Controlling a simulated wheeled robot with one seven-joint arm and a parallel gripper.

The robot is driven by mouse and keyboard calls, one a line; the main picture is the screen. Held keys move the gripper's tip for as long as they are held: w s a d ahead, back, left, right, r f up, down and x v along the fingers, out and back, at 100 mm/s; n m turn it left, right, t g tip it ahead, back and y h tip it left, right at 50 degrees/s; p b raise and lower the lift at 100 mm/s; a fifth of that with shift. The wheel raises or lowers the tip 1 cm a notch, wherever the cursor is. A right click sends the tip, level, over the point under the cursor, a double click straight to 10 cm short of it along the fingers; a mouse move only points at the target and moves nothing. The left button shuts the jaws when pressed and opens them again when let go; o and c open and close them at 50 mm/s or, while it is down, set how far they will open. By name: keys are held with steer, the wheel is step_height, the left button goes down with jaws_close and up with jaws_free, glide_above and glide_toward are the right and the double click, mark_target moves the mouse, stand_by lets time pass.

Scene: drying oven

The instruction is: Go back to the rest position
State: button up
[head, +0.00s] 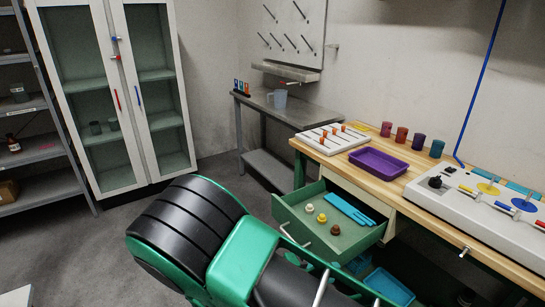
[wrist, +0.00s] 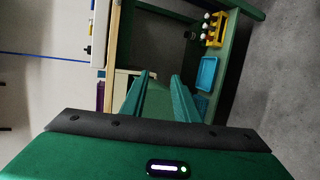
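My gripper (wrist: 160,76) shows in the wrist view with its two green fingers spread apart and nothing visible between them. It points toward the workbench and the space below it, with no contact visible. In the head view, my green and black arm fills the lower middle, in front of the bench, and the gripper itself cannot be made out.
An open green drawer (head: 345,237) sticks out of the wooden bench (head: 400,184), close to my arm. A purple tray (head: 378,163) and a white control panel (head: 475,208) stand on the bench. A glass cabinet (head: 115,95) stands at left. Grey floor is clear between.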

steer(key=s+d+r+m+g+y, duration=0.35)
steer(key=d+r, duration=0.25)
steer(key=d, duration=0.4)
steer(key=s+d+r+m+g+y, duration=0.35)
steer(key=d+r, duration=0.25)
steer(key=d, duration=0.3)
steer(key=s+d+r+m+y, duration=0.1)
steer(key=s+d+r+y, duration=0.1)
steer(key=s, duration=0.3)
steer(key=s+d+r+m+t+y, duration=0.1)
steer(key=s+d+r+y, duration=0.1)
steer(key=s+r, duration=0.2)
steer(key=s+d+r+m+t+y, duration=0.1)
steer(key=s+d+r+m+y, duration=0.1)
steer(key=s, duration=0.4)
steer(key=shift+s+d+r+y, duration=0.15)
steer(key=shift+d+r+y, duration=0.15)
steer(key=shift+r+y, duration=0.2)
steer(key=shift+w+f, duration=0.25)
steer(key=shift+w, duration=0.4)
